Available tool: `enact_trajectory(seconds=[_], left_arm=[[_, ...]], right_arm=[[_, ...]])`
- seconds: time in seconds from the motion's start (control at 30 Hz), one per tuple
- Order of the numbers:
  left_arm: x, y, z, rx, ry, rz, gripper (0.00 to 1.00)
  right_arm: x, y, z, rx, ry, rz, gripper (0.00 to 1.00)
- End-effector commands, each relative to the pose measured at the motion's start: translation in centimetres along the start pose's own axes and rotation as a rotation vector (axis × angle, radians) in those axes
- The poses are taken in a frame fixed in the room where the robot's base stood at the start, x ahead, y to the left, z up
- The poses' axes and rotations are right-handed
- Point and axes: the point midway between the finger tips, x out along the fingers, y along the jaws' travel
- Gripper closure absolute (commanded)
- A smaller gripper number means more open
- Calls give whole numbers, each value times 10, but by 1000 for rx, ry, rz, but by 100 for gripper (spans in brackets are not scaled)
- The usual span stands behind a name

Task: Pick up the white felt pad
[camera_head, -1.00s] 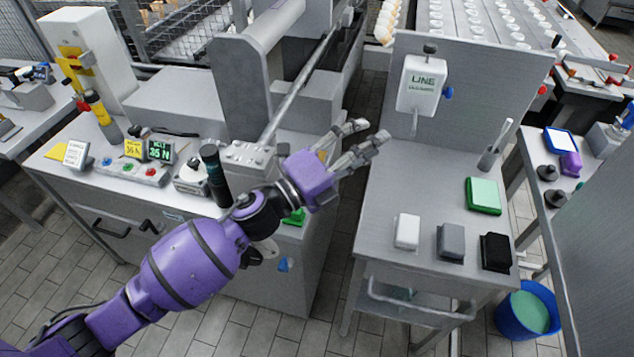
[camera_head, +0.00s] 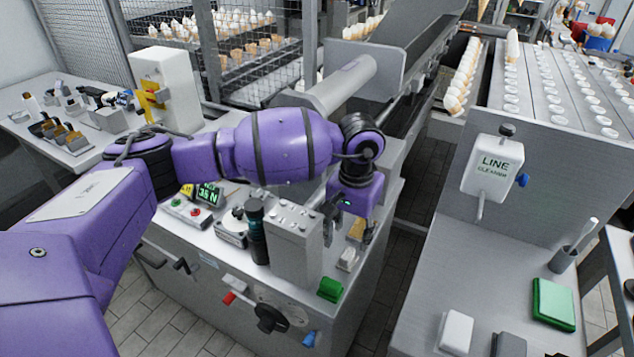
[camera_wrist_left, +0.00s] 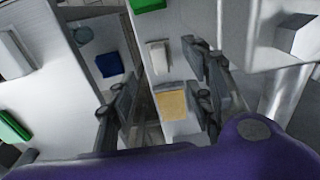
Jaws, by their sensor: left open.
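A small white pad (camera_head: 347,258) lies on the right end of the machine's grey top, between a tan pad (camera_head: 357,229) and a green block (camera_head: 330,289). A second white block (camera_head: 456,331) lies on the right-hand table; I cannot tell which one is felt. My left gripper (camera_head: 348,222) is open and points down over the machine's end, above the tan and white pads. In the left wrist view, the white pad (camera_wrist_left: 158,57) and tan pad (camera_wrist_left: 172,104) show between the spread fingers (camera_wrist_left: 165,98), apart from them. My right gripper is out of view.
A grey box (camera_head: 294,245) and a dark bottle (camera_head: 256,232) stand left of the pads. A gap separates the two.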

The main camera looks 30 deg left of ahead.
Motion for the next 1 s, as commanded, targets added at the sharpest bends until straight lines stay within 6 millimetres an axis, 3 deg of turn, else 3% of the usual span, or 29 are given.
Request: enact_trajectory(seconds=[0.23, 0.6, 0.9, 1.0], left_arm=[[24, 2, 0, 11, -1, 4, 53], [72, 5, -3, 9, -1, 6, 53], [78, 5, -4, 10, 1, 7, 53], [77, 5, -4, 10, 1, 7, 66]], right_arm=[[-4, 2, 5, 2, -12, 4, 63], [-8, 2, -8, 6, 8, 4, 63], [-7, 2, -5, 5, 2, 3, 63], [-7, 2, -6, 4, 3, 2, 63]])
